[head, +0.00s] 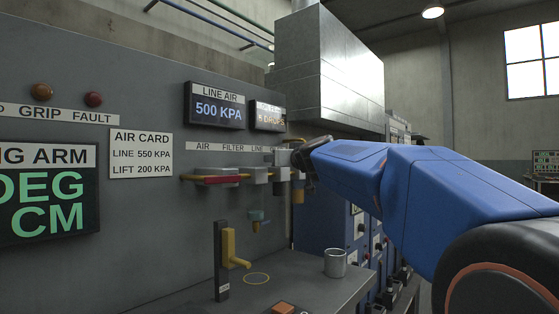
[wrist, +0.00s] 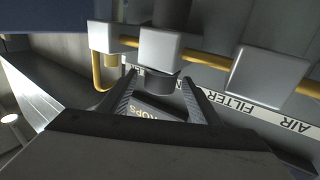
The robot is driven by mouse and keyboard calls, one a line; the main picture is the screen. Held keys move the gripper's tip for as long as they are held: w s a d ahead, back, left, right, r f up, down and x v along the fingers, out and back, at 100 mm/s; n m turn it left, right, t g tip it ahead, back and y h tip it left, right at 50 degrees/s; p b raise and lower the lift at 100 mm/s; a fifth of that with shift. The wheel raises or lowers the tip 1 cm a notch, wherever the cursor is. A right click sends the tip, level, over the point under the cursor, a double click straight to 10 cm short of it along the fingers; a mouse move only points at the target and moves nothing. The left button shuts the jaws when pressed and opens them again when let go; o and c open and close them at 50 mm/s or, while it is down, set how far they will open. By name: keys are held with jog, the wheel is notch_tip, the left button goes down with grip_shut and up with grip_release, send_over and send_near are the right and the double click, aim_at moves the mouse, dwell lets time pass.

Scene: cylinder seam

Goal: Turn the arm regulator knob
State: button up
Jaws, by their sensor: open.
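The air line runs along the grey panel in the head view, with light grey blocks (head: 257,175) on yellow pipe. In the wrist view, seen upside down, a dark round knob (wrist: 162,83) sits on the middle block (wrist: 160,48). My gripper (wrist: 158,70) is open, with one finger on each side of this knob in the picture. I see gaps beside the knob and cannot tell its depth between the fingers. In the head view my gripper (head: 304,166) is at the right end of the line and the knob is hidden.
The LINE AIR display (head: 215,106) reads 500 KPA. The air card (head: 141,154) says line 550 KPA, lift 200 KPA. A second display (head: 267,117) sits close to my gripper. A yellow lever (head: 230,248) and a metal cup (head: 335,263) stand below on the bench.

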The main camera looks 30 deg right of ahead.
jog(key=s+a, duration=0.2)
jog(key=s, duration=1.4)
jog(key=shift+a, duration=0.3)
jog(key=w+d+r+n+g+y, duration=0.2)
jog(key=d+r+n+g+y, duration=0.25)
jog(key=d+r, duration=0.2)
jog(key=shift+m+y, duration=0.25)
jog(key=shift+y, duration=0.2)
jog(key=x, duration=1.6)
jog(key=shift+w+a, duration=0.4)
jog(key=c, duration=1.1)
